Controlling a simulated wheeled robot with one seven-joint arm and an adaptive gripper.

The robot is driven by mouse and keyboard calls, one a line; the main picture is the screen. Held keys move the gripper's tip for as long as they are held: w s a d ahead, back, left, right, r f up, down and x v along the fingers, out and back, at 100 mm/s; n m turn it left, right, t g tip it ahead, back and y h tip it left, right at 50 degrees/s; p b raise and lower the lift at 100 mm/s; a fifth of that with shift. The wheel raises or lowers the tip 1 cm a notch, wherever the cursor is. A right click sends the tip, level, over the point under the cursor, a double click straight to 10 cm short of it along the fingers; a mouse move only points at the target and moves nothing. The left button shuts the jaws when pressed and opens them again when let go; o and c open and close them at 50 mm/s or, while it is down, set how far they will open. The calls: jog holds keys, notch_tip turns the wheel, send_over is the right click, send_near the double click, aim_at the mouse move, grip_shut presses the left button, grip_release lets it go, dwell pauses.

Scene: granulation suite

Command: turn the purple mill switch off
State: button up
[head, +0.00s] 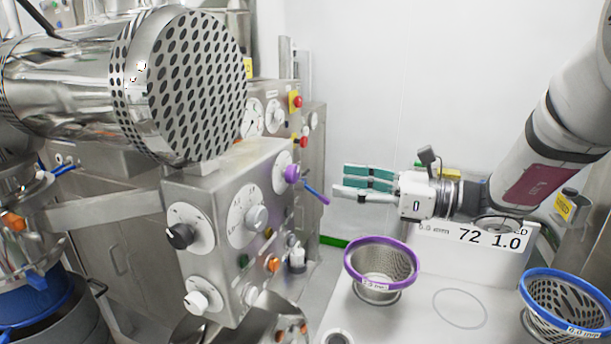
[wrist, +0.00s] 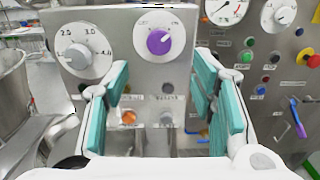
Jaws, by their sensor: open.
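The purple mill switch (head: 291,173) is a round knob on a white dial on the side of the steel control cabinet. In the wrist view the purple switch (wrist: 159,41) sits high, near the middle, with a pale pointer mark toward its upper right; the dial's lettering is too small to read. My gripper (head: 340,181) has teal-padded fingers pointing left toward the cabinet, apart from the switch. In the wrist view my gripper (wrist: 159,78) is open and empty, its fingers spread left and right below the switch, which is unobstructed.
A grey numbered knob (wrist: 78,56) is left of the switch. A purple-and-blue lever (head: 317,193) sticks out nearby. A red emergency button (wrist: 313,61) is on the right panel. A purple-rimmed basket (head: 347,262) and blue-rimmed basket (head: 524,284) stand below my arm.

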aim_at(296, 175)
jog(key=p+x, duration=0.1)
jog(key=x, duration=0.8)
jog(key=shift+a, duration=0.25)
jog(key=c, duration=1.1)
